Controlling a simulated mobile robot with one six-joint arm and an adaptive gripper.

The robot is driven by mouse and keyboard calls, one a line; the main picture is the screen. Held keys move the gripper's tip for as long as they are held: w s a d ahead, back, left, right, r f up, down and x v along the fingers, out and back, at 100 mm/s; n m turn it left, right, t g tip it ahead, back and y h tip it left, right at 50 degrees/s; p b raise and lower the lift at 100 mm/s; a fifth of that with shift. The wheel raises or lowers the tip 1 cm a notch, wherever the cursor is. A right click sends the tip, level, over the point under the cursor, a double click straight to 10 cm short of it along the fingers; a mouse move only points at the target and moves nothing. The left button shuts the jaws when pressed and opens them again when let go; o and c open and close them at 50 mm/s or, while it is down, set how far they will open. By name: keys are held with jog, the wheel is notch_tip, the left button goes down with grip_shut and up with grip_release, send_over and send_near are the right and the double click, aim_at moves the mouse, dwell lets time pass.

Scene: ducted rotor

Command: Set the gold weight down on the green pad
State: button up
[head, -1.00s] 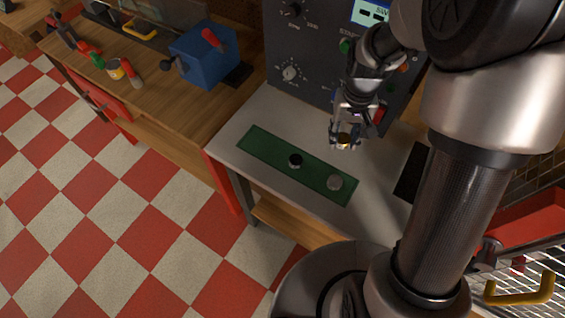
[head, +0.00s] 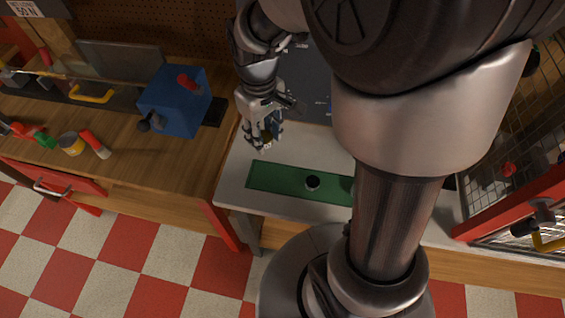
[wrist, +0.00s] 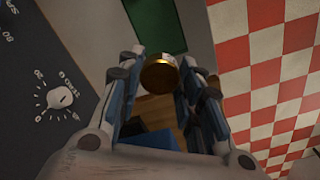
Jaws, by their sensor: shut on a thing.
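The gold weight (wrist: 159,76) is a short round cylinder between my fingertips in the wrist view. My gripper (head: 265,140) is shut on it and holds it in the air, above and just behind the left end of the green pad. The green pad (head: 275,178) lies as a long strip on the grey bench; its right end is hidden behind my arm. Its edge also shows in the wrist view (wrist: 156,25). A black round weight (head: 312,183) stands on the middle of the pad. A grey weight is mostly hidden behind my arm.
A dark control panel (wrist: 45,85) with knobs rises behind the bench. To the left, a wooden workbench (head: 130,170) carries a blue block-shaped device (head: 175,102) and several small tools. The left part of the pad is bare.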

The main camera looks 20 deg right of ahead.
aim_at(268, 176)
notch_tip(268, 176, down, 17)
jog(key=b, duration=0.5)
jog(key=shift+f, duration=0.2)
jog(key=shift+b, duration=0.3)
jog(key=shift+f, duration=0.2)
jog(key=o, duration=1.2)
jog(key=shift+r, duration=0.15)
